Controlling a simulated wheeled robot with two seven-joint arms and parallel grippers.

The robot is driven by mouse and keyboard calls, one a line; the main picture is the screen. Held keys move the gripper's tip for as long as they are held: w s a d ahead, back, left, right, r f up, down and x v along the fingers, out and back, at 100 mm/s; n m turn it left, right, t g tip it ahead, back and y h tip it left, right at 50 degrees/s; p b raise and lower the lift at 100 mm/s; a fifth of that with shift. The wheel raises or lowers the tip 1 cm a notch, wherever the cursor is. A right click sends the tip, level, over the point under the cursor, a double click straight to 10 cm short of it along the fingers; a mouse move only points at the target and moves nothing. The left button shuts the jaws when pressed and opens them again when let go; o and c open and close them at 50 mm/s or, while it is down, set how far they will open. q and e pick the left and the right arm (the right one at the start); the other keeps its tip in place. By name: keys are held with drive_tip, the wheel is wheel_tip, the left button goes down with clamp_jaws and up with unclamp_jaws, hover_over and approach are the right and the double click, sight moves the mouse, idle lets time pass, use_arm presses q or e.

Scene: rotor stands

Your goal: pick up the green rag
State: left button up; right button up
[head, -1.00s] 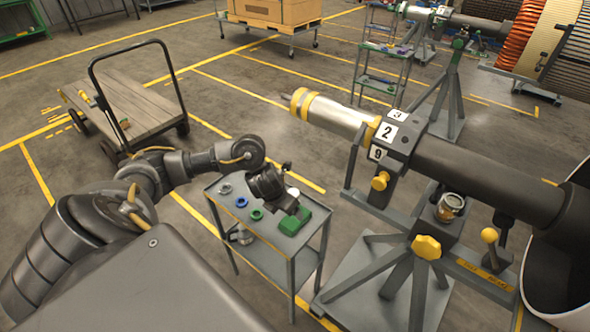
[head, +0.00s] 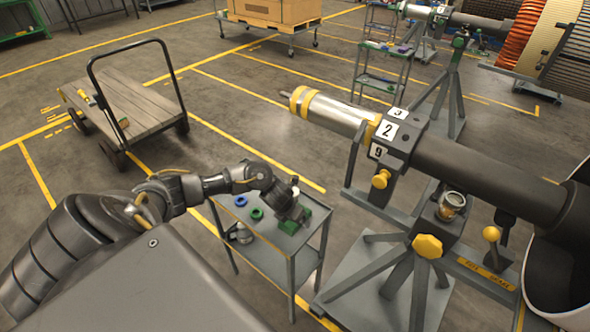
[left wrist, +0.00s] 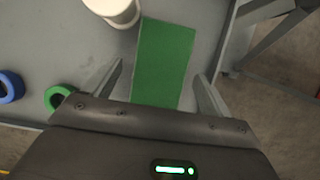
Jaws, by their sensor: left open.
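The green rag (left wrist: 164,62) lies flat on the top shelf of a small grey cart (head: 272,238). In the head view the rag (head: 308,214) shows only in part, behind my left gripper (head: 291,219). In the left wrist view my left gripper (left wrist: 160,85) is open, with one finger on each side of the rag's near end. The fingers appear to be above the shelf, and I cannot tell whether they touch the rag. My right gripper is not in view.
A white cylindrical object (left wrist: 113,10) stands beside the rag's left edge. A green ring (head: 257,214) and a blue ring (head: 241,200) lie left on the shelf. The rotor stand (head: 427,246) is close on the right. A flat trolley (head: 135,110) stands behind left.

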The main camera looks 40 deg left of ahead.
use_arm(q)
drive_tip(key=shift+w+f, duration=0.1)
drive_tip(key=shift+f, duration=0.2)
drive_tip(key=shift+c, duration=0.3)
drive_tip(key=c, duration=1)
